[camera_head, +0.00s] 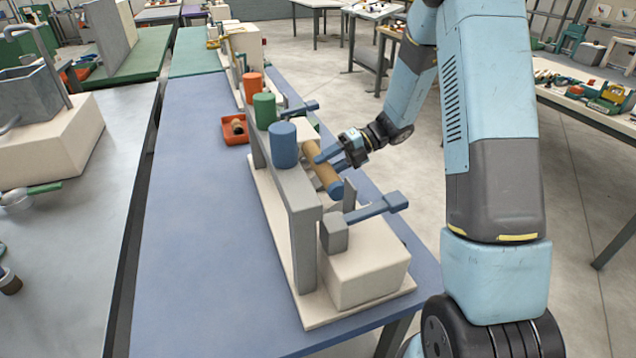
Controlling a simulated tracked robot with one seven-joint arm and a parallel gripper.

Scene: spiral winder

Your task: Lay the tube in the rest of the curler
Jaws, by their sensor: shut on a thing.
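A brown tube (317,164) with a blue end is held at the curler's right side. My gripper (328,158) is shut on the tube near its middle, reaching in from the right. The curler (305,235) stands on the blue table, with a grey upright wall, a cream base block and a blue crank handle (377,207) at its near end. The tube lies slanted beside the grey wall. I cannot tell whether it touches the rest, which is hidden behind the tube and the gripper.
Blue (283,143), green (264,110) and red (253,86) cylinders stand along the grey wall. An orange tray (235,129) with a small brown piece lies to the left. The blue tabletop (200,240) is clear at left. My arm covers the right side.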

